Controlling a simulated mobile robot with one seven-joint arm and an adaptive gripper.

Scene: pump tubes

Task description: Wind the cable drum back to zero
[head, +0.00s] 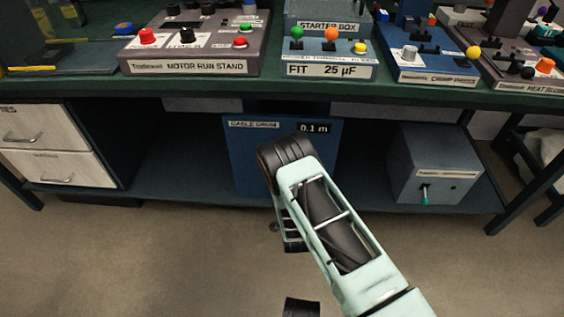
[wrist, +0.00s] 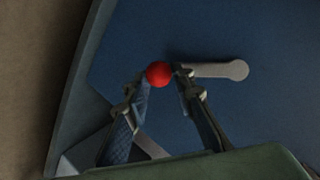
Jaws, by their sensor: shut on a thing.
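The cable drum (head: 240,165) is a blue box on the shelf under the bench. Its label reads CABLE DRUM and its display (head: 314,128) reads 0.1 m. In the wrist view its blue face (wrist: 260,115) carries a grey crank arm (wrist: 220,70) with a red knob (wrist: 158,74) at the left end. My gripper (wrist: 160,86) is shut on the red knob, one finger on each side. In the head view my arm covers the crank, the knob and the fingertips.
A grey box (head: 432,165) with a small teal-tipped lever stands on the shelf to the right. White drawers (head: 50,150) are at the left. The motor run stand (head: 190,55) and the starter box (head: 328,45) stand on the green bench top above. The floor in front is clear.

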